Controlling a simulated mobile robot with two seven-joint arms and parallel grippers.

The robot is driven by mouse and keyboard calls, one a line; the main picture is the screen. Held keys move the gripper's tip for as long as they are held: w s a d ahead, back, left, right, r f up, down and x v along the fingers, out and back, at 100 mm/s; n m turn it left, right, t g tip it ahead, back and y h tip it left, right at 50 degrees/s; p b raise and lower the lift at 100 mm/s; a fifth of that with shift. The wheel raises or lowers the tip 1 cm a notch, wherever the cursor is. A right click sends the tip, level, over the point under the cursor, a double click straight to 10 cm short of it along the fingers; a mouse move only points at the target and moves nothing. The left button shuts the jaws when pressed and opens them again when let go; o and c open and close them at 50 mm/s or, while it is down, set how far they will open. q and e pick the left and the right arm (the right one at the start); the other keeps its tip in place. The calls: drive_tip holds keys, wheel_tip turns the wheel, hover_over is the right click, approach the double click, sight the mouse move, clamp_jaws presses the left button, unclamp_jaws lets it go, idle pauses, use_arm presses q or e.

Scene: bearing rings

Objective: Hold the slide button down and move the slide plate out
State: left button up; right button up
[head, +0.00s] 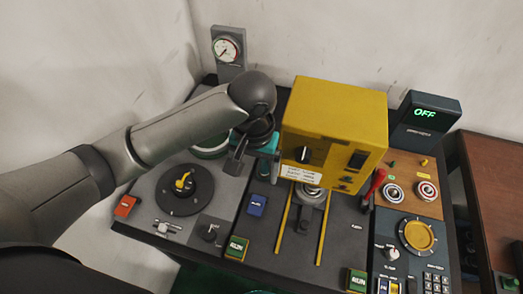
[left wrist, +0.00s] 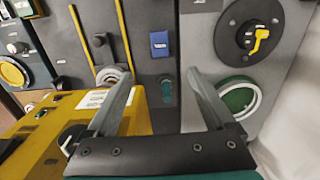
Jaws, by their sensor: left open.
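The blue button (head: 257,205), with small unreadable lettering, is on the dark panel left of two yellow rails; it also shows in the left wrist view (left wrist: 159,43). The grey slide plate (head: 308,197) sits between the rails at their back end, partly under the yellow machine; a pale ring shows near its end in the left wrist view (left wrist: 110,76). My left gripper (head: 252,160) is open and empty behind the blue button, left of the machine. Its two fingers are spread in the left wrist view (left wrist: 165,82), apart from button and plate. My right gripper is not in view.
The yellow machine (head: 335,115) stands close to the left gripper's right. A green-rimmed ring holder (left wrist: 240,97) and a dial with a yellow handle (head: 183,182) lie left. The rails' front stretch is clear.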

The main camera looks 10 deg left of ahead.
sight(256, 204)
use_arm(q)
wheel_tip(256, 204, down, 15)
drive_tip(key=b, duration=0.3)
drive_tip(key=shift+f+b, duration=0.1)
drive_tip(key=shift+b, duration=0.2)
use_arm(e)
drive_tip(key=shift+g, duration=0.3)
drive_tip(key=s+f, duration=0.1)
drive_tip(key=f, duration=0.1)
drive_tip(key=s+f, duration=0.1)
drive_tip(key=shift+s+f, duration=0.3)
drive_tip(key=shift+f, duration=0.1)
use_arm(q)
clamp_jaws()
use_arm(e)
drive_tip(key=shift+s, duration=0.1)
